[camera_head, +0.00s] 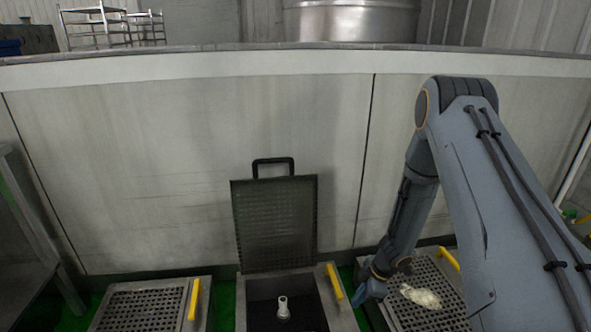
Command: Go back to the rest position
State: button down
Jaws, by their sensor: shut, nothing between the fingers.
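My arm reaches in from the right, and my gripper (372,287) points down at its end, low over the left edge of the right drain unit. The gripper is shut with nothing seen in it. Its fingertips are small and partly unclear in this view. A pale, lumpy object (420,296) lies on the right perforated grate (436,317), just right of the gripper and apart from it.
The middle unit's dark grate lid (275,222) stands open against the pale wall (200,170), above a pit with a white upright fitting (283,308). A closed perforated grate (140,309) lies at left. Yellow handles (335,281) flank the units. A metal frame (35,240) stands far left.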

jog(key=w+d+r+m+t+h, duration=0.1)
jog(key=w+r+m+t+h, duration=0.35)
jog(key=r, duration=0.85)
notch_tip(320, 180, up, 13)
jog(key=s+m+g, duration=0.1)
jog(key=s+m, duration=0.1)
jog(key=m, duration=0.1)
jog(key=s+a+r+m+g+y, duration=0.1)
jog(key=s+a+r+m+g, duration=0.3)
jog(key=s, duration=0.6)
jog(key=s+a+r+t, duration=0.1)
jog(key=s+a+r, duration=0.2)
jog(key=s+r, duration=0.5)
jog(key=s+a+r+m+g+y, duration=0.1)
jog(key=s+a+r+m+g, duration=0.15)
jog(key=s, duration=0.85)
jog(key=d+r+m+p, duration=0.2)
jog(key=d+r+p, duration=0.5)
jog(key=p, duration=0.7)
jog(key=shift+d+r+m+t+h+p, duration=0.3)
jog(key=shift+d+r+t+h+p, duration=0.1)
jog(key=shift+d+h, duration=0.1)
